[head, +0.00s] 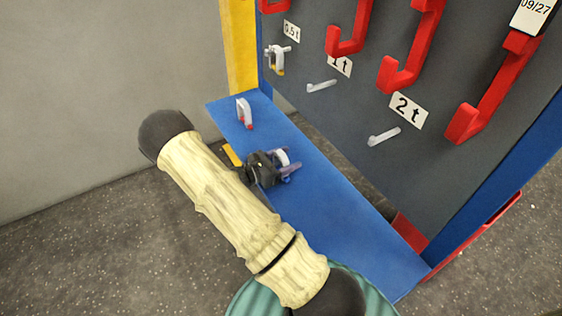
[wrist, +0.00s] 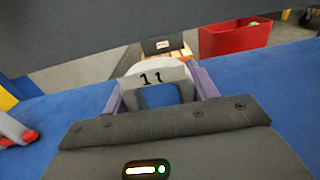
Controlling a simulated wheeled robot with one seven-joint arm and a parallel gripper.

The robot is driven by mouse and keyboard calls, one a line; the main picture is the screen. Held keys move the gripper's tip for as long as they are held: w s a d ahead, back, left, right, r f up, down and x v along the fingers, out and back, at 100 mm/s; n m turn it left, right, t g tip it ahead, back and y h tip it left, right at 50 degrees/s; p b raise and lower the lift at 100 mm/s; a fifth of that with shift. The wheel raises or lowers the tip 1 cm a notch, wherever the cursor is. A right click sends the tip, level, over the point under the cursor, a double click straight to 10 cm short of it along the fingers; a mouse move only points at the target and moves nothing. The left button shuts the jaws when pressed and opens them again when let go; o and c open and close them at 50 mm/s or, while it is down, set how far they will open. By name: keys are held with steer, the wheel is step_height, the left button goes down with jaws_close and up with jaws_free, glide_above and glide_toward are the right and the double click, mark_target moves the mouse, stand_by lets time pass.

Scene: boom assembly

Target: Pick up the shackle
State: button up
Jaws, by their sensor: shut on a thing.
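My gripper (head: 285,168) is low over the blue shelf (head: 330,220) in the head view. In the wrist view its two purple fingers (wrist: 160,92) are shut on a white shackle marked "1t" (wrist: 158,74), one finger on each side. The shackle also shows in the head view (head: 281,157), partly hidden by the gripper. I cannot tell if it touches the shelf. A second white shackle with red ends (head: 244,113) stands on the shelf to the left, and its red end shows at the wrist view's left edge (wrist: 28,136).
A dark panel (head: 340,120) rises behind the shelf. It carries red hooks (head: 405,60), small pegs (head: 384,136) and labels "0.5t", "1t" and "2t". Another shackle (head: 277,60) hangs by the "0.5t" label. A red bin (wrist: 235,40) shows in the wrist view. The shelf's right part is clear.

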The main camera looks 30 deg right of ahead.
step_height(320, 180, up, 10)
steer(key=p, duration=0.3)
steer(key=shift+f, duration=0.15)
stand_by(0.6)
steer(key=w+a+f+n+t+y, duration=0.4)
steer(key=a+n+t+y, duration=0.2)
steer(key=a+n+t, duration=0.1)
steer(key=w+a+f+n+t+y, duration=0.3)
steer(key=w+a+n+t+y, duration=0.1)
steer(key=a+n+t+y, duration=0.2)
steer(key=a+n+t, duration=0.1)
steer(key=a+t, duration=0.1)
steer(key=t, duration=0.1)
steer(key=shift+w+f+t+y, duration=0.3)
steer(key=shift+f+t+y, duration=0.1)
